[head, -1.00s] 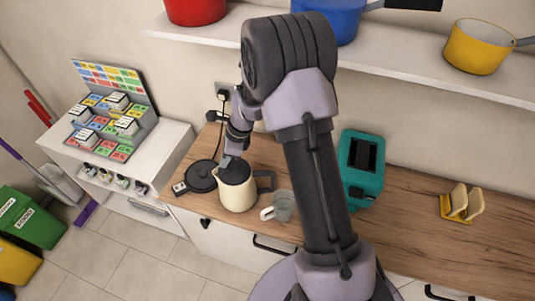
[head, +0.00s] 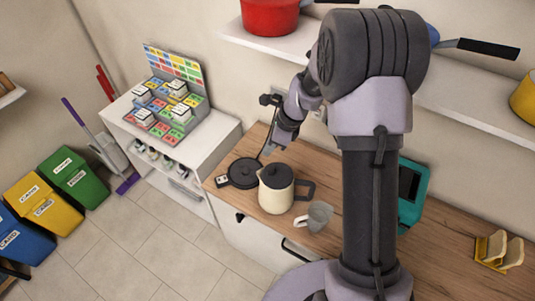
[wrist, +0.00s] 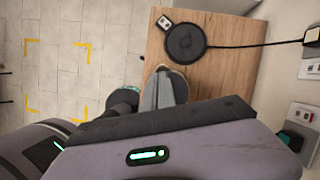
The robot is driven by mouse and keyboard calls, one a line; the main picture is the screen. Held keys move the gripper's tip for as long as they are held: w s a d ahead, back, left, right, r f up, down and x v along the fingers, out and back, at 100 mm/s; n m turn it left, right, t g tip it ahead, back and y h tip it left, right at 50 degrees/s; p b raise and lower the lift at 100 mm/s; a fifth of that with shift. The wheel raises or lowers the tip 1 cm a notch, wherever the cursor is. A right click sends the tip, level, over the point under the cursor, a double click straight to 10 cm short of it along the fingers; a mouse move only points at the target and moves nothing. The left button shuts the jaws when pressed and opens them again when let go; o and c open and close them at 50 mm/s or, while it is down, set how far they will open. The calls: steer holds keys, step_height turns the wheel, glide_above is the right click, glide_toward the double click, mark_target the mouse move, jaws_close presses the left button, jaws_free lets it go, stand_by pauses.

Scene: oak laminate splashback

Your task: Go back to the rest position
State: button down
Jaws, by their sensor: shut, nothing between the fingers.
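My gripper (head: 269,150) is shut and empty. In the head view it hangs above the worktop, just behind and above the cream kettle (head: 275,198) with its black lid. The kettle stands upright beside its round black base (head: 243,173), which also shows in the wrist view (wrist: 186,43). In the wrist view my shut fingers (wrist: 163,80) point toward the worktop (wrist: 232,80) and hide most of what lies beneath them. My arm stands folded upward in front of the shelf.
A teal toaster (head: 412,190) is partly behind my arm. A shelf (head: 470,97) with a red pot (head: 270,15) runs above. A toast rack (head: 498,251) is at right. Floor at left is open before the bins (head: 80,175).

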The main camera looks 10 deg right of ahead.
steer(key=s+a+r+n+b, duration=0.1)
steer(key=s+r+n+b, duration=0.35)
steer(key=r+b, duration=0.3)
steer(key=s+a+f+n+t+h+b, duration=0.1)
steer(key=s+f+n+t+b, duration=0.1)
steer(key=s+f+n+b, duration=0.2)
steer(key=s+a+f+n+t+h+b, duration=0.1)
steer(key=s+f+n+b, duration=0.4)
steer(key=s+n+b, duration=0.5)
steer(key=s+t+b, duration=0.1)
steer(key=s+b, duration=0.2)
steer(key=s, duration=0.5)
steer(key=shift+s+a, duration=0.2)
